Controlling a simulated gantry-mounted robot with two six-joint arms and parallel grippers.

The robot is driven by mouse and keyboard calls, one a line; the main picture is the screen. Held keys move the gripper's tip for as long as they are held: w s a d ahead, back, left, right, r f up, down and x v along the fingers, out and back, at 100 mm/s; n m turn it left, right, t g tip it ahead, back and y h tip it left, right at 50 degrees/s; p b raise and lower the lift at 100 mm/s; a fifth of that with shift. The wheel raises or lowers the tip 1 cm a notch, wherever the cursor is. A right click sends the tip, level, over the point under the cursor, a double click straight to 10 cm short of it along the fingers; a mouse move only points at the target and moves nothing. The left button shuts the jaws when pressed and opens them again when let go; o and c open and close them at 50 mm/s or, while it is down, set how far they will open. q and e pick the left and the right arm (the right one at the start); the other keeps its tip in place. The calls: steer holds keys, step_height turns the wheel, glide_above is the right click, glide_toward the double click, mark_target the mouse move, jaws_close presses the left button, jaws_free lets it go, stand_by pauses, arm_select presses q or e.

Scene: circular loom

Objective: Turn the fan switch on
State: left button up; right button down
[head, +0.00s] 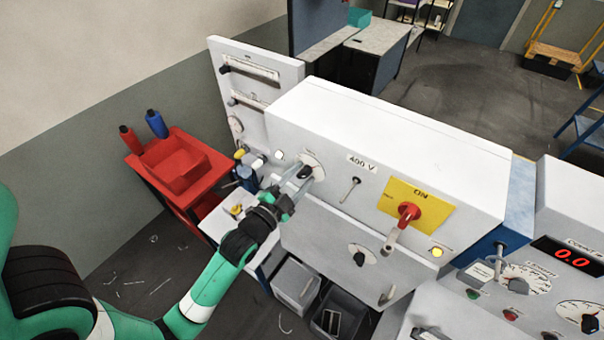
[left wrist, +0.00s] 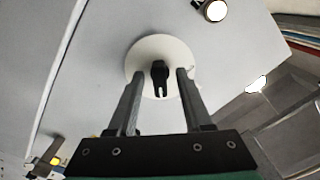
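A black rotary knob (head: 305,172) on a round white dial stands on the front of the grey cabinet, left of the "400 V" label. I take it for the fan switch, but no fan label is readable. My left gripper (head: 299,179) is at this knob. In the left wrist view, the left gripper (left wrist: 159,74) has its two fingers apart, one on each side of the knob (left wrist: 159,77). A gap shows between each finger and the knob. My right gripper is not in view.
A red ON lever (head: 409,213) on a yellow plate and a small toggle (head: 350,188) are to the right. Another black knob (head: 360,257) is lower down. A red bin (head: 172,172) stands at the left. Grey bins (head: 297,283) sit below.

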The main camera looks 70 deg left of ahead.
arm_select(q)
steer(key=v, duration=0.7)
stand_by(0.3)
